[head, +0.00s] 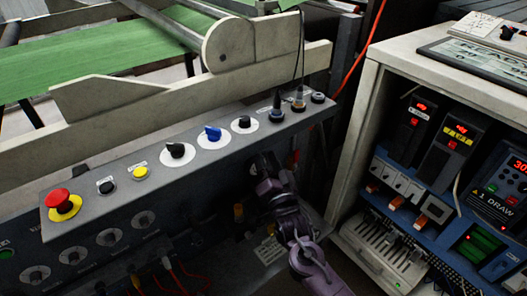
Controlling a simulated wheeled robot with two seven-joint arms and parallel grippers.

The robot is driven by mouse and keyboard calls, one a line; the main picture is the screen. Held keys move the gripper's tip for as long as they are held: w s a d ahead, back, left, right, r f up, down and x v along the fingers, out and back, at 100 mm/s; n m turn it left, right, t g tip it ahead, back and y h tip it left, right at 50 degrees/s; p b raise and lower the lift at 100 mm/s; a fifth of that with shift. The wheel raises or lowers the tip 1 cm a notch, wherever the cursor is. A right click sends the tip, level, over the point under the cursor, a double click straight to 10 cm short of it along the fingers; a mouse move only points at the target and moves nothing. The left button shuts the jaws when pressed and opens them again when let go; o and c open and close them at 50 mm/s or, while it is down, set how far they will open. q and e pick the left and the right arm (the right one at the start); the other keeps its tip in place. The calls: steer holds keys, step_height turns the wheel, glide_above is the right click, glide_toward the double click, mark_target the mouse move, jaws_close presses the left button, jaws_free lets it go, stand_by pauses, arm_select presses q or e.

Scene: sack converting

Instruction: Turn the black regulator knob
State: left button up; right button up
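A grey control panel (213,158) runs diagonally across the view. On its sloped top, a black knob (176,151) sits on a white dial, left of a blue knob (212,133). Another black knob (244,122) on a white dial sits right of the blue one. Labels are too small to read, so I cannot tell which is the regulator. My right arm comes in from the bottom right. Its dark gripper (263,164) is in front of the panel's front face, below the right-hand black knob and apart from it. Its fingertips are not clear. My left gripper is out of view.
A red mushroom button (62,203), a black button (106,186) and a yellow button (140,173) are on the panel's left. Cabled connectors (298,102) stand at its right end. A cabinet (357,137) with electronics stands at right. Green sheet (110,52) lies behind.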

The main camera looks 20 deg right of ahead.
steer(key=shift+x, duration=0.95)
steer(key=shift+c, duration=0.4)
steer(key=c, duration=0.9)
steer(key=shift+d+n, duration=0.1)
steer(key=shift+n, duration=0.3)
steer(key=n+y, duration=0.2)
steer(key=n, duration=0.3)
steer(key=n+y, duration=0.3)
steer(key=n, duration=0.2)
steer(key=n+y, duration=0.3)
steer(key=n, duration=0.2)
steer(key=shift+w+d+f, duration=0.15)
steer(key=shift+w+d, duration=0.05)
steer(key=shift+d, duration=0.2)
steer(key=shift+n+g, duration=0.3)
